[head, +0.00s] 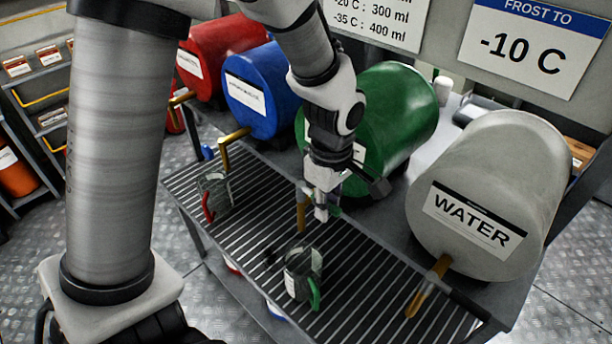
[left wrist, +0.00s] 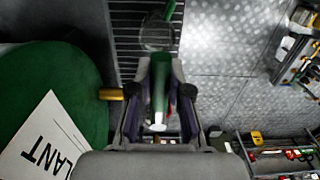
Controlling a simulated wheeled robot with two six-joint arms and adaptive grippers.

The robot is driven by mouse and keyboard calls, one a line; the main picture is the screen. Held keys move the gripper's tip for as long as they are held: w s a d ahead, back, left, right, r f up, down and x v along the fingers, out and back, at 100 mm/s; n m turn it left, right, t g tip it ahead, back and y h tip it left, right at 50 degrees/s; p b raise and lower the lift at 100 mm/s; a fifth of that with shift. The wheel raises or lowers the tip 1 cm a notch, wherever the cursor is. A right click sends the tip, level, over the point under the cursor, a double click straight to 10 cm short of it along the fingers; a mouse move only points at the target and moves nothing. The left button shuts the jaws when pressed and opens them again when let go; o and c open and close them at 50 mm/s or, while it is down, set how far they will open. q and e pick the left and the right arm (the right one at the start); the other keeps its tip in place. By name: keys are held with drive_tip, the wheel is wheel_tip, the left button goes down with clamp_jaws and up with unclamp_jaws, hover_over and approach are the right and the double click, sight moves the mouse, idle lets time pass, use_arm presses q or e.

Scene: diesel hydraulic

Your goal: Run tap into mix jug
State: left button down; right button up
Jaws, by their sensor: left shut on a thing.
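A clear jug with a green handle (head: 303,272) stands on the slatted rack, below and in front of the green drum (head: 398,115). The green drum's brass tap (head: 302,213) points down above the rack. My left gripper (head: 322,210) is right beside this tap. Whether liquid flows cannot be told. My right gripper is not in view.
A jug with a red handle (head: 214,197) stands on the rack at left, near the blue drum (head: 256,90). A red drum (head: 218,55) stands behind. The grey WATER drum (head: 488,195) with its tap (head: 428,286) is at right. The rack's front right is clear.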

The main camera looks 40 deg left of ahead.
use_arm(q)
drive_tip(key=s+m, duration=0.1)
drive_tip(key=m, duration=0.2)
drive_tip(key=s+a+m, duration=0.1)
drive_tip(key=s+m, duration=0.1)
drive_tip(key=m, duration=0.1)
drive_tip(key=s+a+m, duration=0.1)
drive_tip(key=m, duration=0.2)
drive_tip(key=shift+s+a, duration=0.2)
drive_tip(key=shift+s, duration=0.05)
drive_tip(key=shift+w, duration=0.1)
idle(5.7)
drive_tip(key=w+n, duration=0.1)
drive_tip(key=n, duration=0.1)
drive_tip(key=w+d+n, duration=0.1)
drive_tip(key=n, duration=0.2)
drive_tip(key=w+d+n, duration=0.1)
drive_tip(key=n, duration=0.1)
drive_tip(key=shift+w+d, duration=0.1)
drive_tip(key=shift+w, duration=0.2)
drive_tip(key=shift+w+n, duration=0.45)
drive_tip(key=shift+n, duration=0.65)
drive_tip(key=c, duration=1)
unclamp_jaws()
